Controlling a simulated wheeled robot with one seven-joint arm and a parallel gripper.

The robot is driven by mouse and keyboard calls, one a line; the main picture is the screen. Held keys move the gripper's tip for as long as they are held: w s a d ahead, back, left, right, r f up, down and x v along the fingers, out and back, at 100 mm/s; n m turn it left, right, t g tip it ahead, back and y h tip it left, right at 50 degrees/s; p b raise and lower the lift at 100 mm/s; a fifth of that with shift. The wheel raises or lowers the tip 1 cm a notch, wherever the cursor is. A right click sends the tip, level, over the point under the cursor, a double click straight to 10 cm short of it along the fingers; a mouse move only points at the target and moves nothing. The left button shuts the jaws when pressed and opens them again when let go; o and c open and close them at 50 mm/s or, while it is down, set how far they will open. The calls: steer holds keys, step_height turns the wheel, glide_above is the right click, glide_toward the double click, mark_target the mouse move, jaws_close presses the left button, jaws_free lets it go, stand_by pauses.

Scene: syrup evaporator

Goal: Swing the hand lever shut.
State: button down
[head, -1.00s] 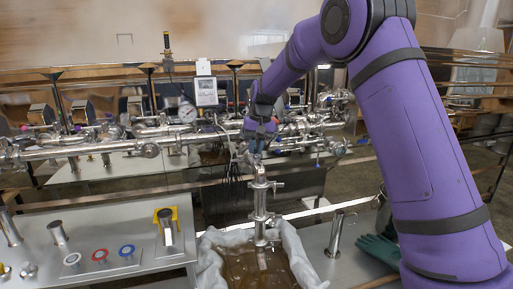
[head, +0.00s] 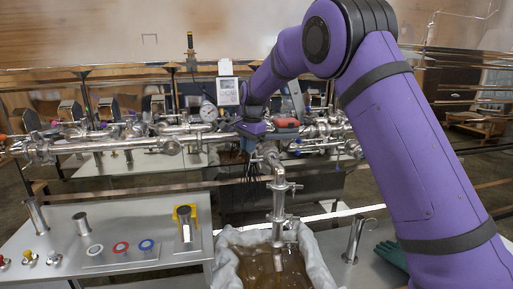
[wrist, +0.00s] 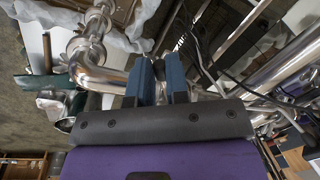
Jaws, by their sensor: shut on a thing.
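My gripper (head: 250,142) is at the steel pipework, just above and left of the top of the upright outlet pipe (head: 279,200). In the wrist view its two blue fingers (wrist: 160,72) stand close together with a narrow shiny metal piece (wrist: 161,92) between them. This looks like the hand lever, mostly hidden by the fingers and the gripper body. The lever's full shape and angle cannot be told. The outlet pipe drops into a lined tub (head: 229,262) of brown liquid. The bent pipe also shows left of the fingers in the wrist view (wrist: 98,72).
A long steel pipe (head: 110,146) with a round gauge (head: 208,112) and a white display box (head: 227,91) runs behind my gripper. A grey panel (head: 130,215) with coloured rings is at left. A green glove (head: 391,254) lies at right.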

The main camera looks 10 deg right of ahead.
steer(key=w+a+m+h, duration=0.1)
steer(key=w+a+m, duration=0.1)
steer(key=w+m, duration=0.5)
steer(key=shift+a+m, duration=0.3)
steer(key=shift+w, duration=0.15)
steer(key=c, duration=1.1)
jaws_free()
steer(key=shift+r, duration=0.1)
steer(key=r, duration=0.3)
steer(key=s+r, duration=0.1)
steer(key=r, duration=0.6)
steer(key=shift+s+r, duration=0.25)
steer(key=shift+s, duration=0.1)
